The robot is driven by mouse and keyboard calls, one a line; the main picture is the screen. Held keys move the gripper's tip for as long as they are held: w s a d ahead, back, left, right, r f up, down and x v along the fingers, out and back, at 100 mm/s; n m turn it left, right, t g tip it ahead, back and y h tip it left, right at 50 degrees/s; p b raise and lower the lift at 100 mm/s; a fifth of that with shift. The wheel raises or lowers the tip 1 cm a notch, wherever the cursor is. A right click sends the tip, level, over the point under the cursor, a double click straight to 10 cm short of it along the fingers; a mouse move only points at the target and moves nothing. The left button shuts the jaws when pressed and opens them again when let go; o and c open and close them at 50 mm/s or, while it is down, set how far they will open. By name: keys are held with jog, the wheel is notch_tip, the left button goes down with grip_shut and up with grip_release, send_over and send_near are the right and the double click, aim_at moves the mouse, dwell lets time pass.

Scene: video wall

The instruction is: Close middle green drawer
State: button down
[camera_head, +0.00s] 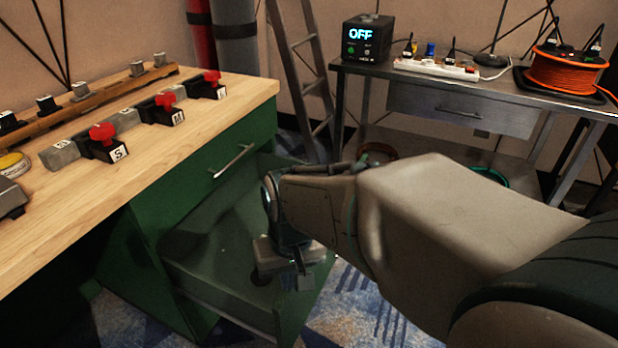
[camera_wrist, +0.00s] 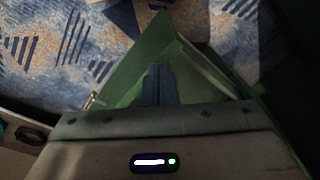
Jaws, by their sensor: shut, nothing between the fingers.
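The green drawer (camera_head: 215,250) is pulled out from the green cabinet under the wooden worktop, below a shut upper drawer (camera_head: 205,190) with a metal handle. It is open at the top and its inside shows dark, with no contents that I can make out. My gripper (camera_head: 303,280) points down by the drawer's front end, its fingers shut and empty. In the wrist view, the shut fingers (camera_wrist: 158,85) overlap the green drawer (camera_wrist: 150,45), near its front corner. I cannot tell whether they touch it. My arm hides part of the drawer's front in the head view.
The wooden worktop (camera_head: 190,125) carries red-knobbed switches (camera_head: 103,135). A metal table (camera_head: 440,85) at the back right holds a box reading OFF (camera_head: 362,45), a power strip (camera_head: 437,68) and an orange cable reel (camera_head: 567,70). A ladder (camera_head: 300,60) leans behind. Patterned carpet (camera_head: 350,310) lies beyond the drawer.

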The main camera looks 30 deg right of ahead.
jog(key=w+d+m+t+y+p, duration=0.2)
jog(key=d+m+t+y+p, duration=0.1)
jog(key=d+m, duration=1)
jog(key=w+d+m+t+y+p, duration=0.2)
jog(key=d+m+t+p, duration=0.1)
jog(key=d+m, duration=1)
jog(key=shift+m, duration=0.4)
jog(key=b+x, duration=0.1)
jog(key=x, duration=0.3)
jog(key=w+r+b+x, duration=0.1)
jog(key=x, duration=0.2)
jog(key=b+x, duration=0.2)
jog(key=x, duration=0.2)
jog(key=shift+w+a+r, duration=0.15)
jog(key=shift+w+a, duration=0.3)
jog(key=shift+w, duration=0.1)
jog(key=shift+w+a+r, duration=0.1)
jog(key=shift+w+a, duration=0.15)
jog(key=shift+w, duration=0.15)
